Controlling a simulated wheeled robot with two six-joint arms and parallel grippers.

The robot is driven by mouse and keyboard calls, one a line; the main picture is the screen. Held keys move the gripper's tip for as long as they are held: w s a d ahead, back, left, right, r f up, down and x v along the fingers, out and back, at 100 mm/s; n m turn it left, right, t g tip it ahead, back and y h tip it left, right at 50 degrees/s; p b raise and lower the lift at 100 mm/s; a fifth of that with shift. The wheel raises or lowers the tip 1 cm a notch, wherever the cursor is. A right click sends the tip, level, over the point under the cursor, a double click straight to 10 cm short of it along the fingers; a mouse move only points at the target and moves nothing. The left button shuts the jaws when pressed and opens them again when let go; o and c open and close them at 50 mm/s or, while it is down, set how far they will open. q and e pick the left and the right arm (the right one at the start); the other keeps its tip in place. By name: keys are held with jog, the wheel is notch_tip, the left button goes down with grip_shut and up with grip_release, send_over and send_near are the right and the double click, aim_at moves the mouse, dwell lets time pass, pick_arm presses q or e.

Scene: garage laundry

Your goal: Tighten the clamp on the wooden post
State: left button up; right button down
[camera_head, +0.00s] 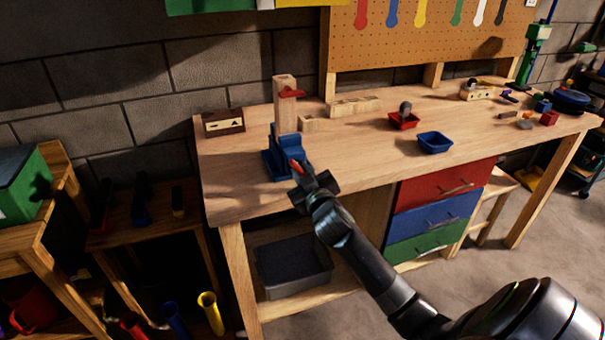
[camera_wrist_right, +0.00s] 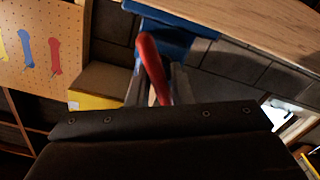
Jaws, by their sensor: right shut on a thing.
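A blue clamp (camera_head: 284,152) stands on the workbench near its left front edge. An upright wooden post (camera_head: 285,110) rises from it, with a red piece (camera_head: 292,93) near the post's top. My right gripper (camera_head: 302,174) is at the front of the clamp, shut on the clamp's red handle (camera_head: 296,166). In the right wrist view the red handle (camera_wrist_right: 152,65) runs between the fingers, and the blue clamp (camera_wrist_right: 178,37) is just beyond. The fingers hide part of the handle. My left gripper is not in view.
The workbench (camera_head: 240,190) holds a red tray (camera_head: 404,122) and a blue tray (camera_head: 435,142) right of the clamp. A dark wooden box (camera_head: 223,121) and a pale block (camera_head: 308,124) stand near the post. The bench top between clamp and blue tray is clear.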

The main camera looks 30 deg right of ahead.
jog(key=shift+f, duration=0.2)
jog(key=c, duration=1.7)
grip_release()
jog(key=shift+o, duration=1.3)
jog(key=shift+s+r, duration=0.1)
jog(key=shift+r, duration=0.1)
jog(key=b+v, duration=0.1)
jog(key=v, duration=1.6)
jog(key=shift+s+a+b, duration=0.15)
jog(key=shift+a+b, duration=0.05)
jog(key=shift+b, duration=0.15)
